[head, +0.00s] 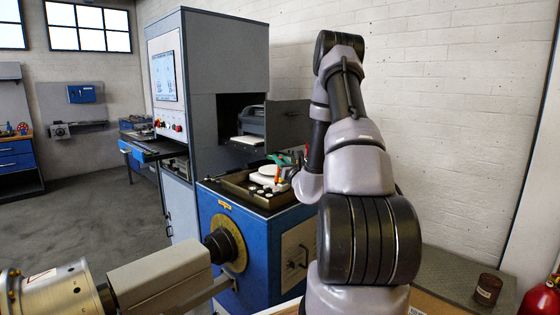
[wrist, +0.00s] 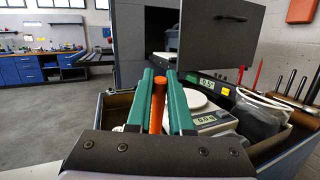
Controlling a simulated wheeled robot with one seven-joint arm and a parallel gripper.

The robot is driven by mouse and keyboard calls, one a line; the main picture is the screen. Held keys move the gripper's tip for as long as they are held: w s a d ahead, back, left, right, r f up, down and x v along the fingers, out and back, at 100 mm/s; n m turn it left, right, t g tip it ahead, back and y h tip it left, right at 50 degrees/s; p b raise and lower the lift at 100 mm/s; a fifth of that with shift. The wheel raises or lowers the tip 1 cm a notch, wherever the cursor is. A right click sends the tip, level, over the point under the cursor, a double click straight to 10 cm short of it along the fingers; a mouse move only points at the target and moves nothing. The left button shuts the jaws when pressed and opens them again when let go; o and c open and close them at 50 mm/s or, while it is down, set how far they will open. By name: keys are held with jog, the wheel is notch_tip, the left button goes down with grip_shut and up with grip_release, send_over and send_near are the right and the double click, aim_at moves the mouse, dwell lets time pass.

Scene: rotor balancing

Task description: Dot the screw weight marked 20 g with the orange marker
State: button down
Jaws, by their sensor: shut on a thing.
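My gripper (wrist: 160,78) has teal fingers and is shut on the orange marker (wrist: 157,108), which stands between them in the wrist view. In the head view my gripper (head: 290,159) is above the tray on the blue cabinet, and a bit of the orange marker (head: 278,174) shows below it. Several small pale round pieces (head: 266,190) lie in the tray in front of a white round pan (head: 268,173). They may be screw weights, but their marks are too small to read, so I cannot tell which one is 20 g. My fingers hide part of the tray in the wrist view.
The tray (head: 236,189) has raised walls on the blue cabinet (head: 238,220). Several upright tools (wrist: 290,82) stand farther right. A tall grey machine (head: 215,60) rises behind.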

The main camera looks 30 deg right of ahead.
jog(key=shift+f, duration=0.9)
dwell(1.7)
jog(key=shift+r, duration=3.55)
